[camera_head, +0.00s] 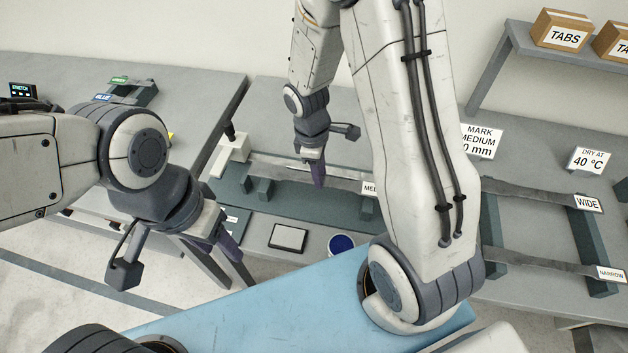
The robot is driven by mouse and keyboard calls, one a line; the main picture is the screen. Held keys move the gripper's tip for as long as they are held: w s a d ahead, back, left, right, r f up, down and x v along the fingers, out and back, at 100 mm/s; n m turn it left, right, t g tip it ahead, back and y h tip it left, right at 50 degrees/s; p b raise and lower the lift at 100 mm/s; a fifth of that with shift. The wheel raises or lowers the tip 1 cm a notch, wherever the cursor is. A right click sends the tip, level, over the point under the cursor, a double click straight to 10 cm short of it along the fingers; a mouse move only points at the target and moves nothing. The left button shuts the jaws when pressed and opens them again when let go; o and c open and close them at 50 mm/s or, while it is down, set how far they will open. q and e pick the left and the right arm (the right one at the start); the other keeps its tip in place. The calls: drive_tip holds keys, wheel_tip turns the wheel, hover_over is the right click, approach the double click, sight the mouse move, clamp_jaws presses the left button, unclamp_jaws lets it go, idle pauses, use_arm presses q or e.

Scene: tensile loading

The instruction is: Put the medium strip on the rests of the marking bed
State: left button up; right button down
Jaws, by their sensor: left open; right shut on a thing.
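The medium strip (275,169) is a long grey metal bar with a "MED" label (370,188) at its right end, partly hidden by my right arm. My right gripper (317,172) points down and is shut on the strip near its middle. The strip lies along the marking bed (300,200), a dark green base with upright rests (259,187). I cannot tell whether it touches the rests or hovers just above them. My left gripper (232,262) is open and empty, in front of the bench at the left, apart from the strip.
A white block with a black knob (230,149) stands at the bed's left end. A white-topped pad (288,237) and a blue round pot (341,244) lie in front. On the right, a rack (580,237) carries the wide (530,190) and narrow (545,263) strips.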

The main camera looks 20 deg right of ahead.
drive_tip(key=shift+w+a+f, duration=0.3)
drive_tip(key=shift+a+f, duration=0.05)
drive_tip(key=shift+a, duration=0.25)
wheel_tip(320, 180, down, 4)
drive_tip(key=shift+s+r+p, duration=0.1)
drive_tip(key=shift+p, duration=0.25)
drive_tip(key=shift+f, duration=0.3)
drive_tip(key=c, duration=0.5)
unclamp_jaws()
